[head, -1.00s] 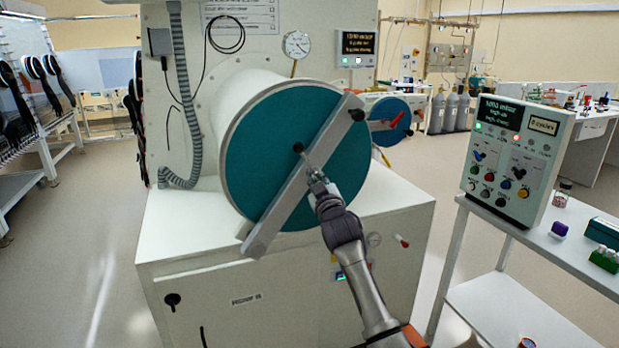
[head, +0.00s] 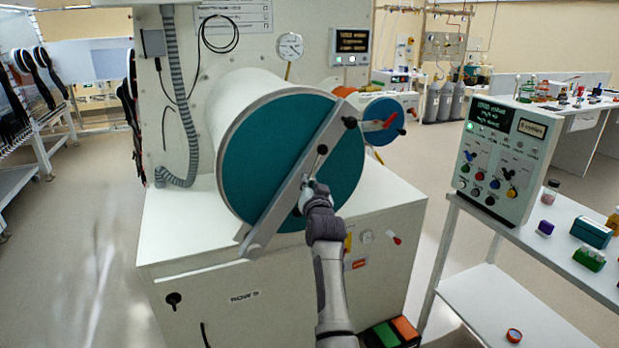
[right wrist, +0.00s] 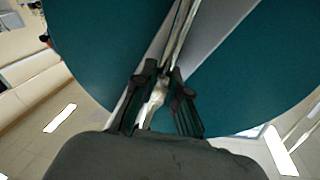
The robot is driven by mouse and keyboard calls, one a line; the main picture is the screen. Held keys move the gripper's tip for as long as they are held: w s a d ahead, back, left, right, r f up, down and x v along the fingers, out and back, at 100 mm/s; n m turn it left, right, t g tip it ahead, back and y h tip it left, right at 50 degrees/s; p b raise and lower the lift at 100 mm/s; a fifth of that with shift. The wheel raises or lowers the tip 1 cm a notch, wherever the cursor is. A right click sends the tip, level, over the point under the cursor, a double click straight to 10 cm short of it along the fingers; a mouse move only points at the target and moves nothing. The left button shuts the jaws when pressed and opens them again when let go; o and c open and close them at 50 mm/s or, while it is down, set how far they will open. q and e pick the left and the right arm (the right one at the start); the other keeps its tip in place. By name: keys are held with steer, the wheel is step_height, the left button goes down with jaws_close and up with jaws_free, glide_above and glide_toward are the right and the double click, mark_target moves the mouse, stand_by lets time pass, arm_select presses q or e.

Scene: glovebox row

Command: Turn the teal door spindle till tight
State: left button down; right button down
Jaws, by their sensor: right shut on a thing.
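The large round teal door (head: 250,165) closes the white cylinder, with a grey diagonal crossbar (head: 270,222) across it. At the bar's middle is the spindle with a thin metal handle (head: 319,162) ending in a black knob (head: 322,149). The handle slants up and right. My right gripper (head: 309,186) is shut on the lower part of the handle, covering the spindle's centre. In the right wrist view the gripper's fingers (right wrist: 157,92) sit either side of bright metal, in front of the crossbar and the teal door (right wrist: 105,45). My left gripper is out of view.
A control panel (head: 505,160) stands on a white side table (head: 480,215) at right. A gauge (head: 290,46) and ribbed hose (head: 180,100) are above and left. Floor at left is clear.

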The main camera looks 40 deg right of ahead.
steer(key=shift+a+m+p, duration=0.1)
steer(key=shift+m+p, duration=0.35)
steer(key=shift+m, duration=0.25)
steer(key=shift+f, duration=0.1)
steer(key=c, duration=1.2)
jaws_free()
steer(key=v, duration=1.2)
steer(key=shift+r, duration=0.25)
